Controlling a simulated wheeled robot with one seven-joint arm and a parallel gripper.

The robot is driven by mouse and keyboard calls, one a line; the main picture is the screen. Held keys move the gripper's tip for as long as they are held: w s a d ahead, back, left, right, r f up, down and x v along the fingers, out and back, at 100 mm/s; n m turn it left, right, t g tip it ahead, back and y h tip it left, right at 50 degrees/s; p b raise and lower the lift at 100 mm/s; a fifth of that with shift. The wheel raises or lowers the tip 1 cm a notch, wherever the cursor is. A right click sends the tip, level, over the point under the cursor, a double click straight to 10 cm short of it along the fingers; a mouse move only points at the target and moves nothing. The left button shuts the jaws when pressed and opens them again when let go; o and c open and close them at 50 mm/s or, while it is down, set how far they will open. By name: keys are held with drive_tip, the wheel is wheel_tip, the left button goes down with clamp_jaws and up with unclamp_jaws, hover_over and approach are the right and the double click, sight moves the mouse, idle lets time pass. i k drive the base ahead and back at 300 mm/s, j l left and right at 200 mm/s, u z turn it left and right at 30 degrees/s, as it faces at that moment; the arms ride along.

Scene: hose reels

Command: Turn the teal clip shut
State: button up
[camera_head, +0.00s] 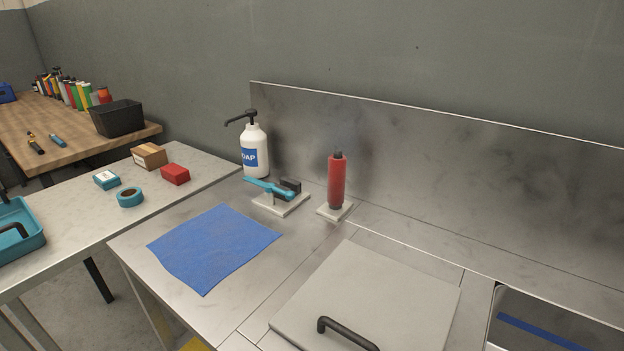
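The teal clip (266,187) is a long lever on a pale square base plate (283,207), on the steel counter near the back. Its free end points left, towards the soap bottle, and its right end meets a dark block (290,185) on the plate. The lever looks swung out to the left of the block. How its far end meets the base is too small to tell. My gripper does not show in this view.
A white soap bottle (254,150) stands behind the clip, and a red cylinder (337,181) stands upright to its right. A blue cloth (213,247) lies in front. A lid (390,292) with a black handle is at front right. A steel backsplash (440,170) rises behind.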

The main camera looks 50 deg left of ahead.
sight(269, 187)
drive_tip(key=u, duration=2)
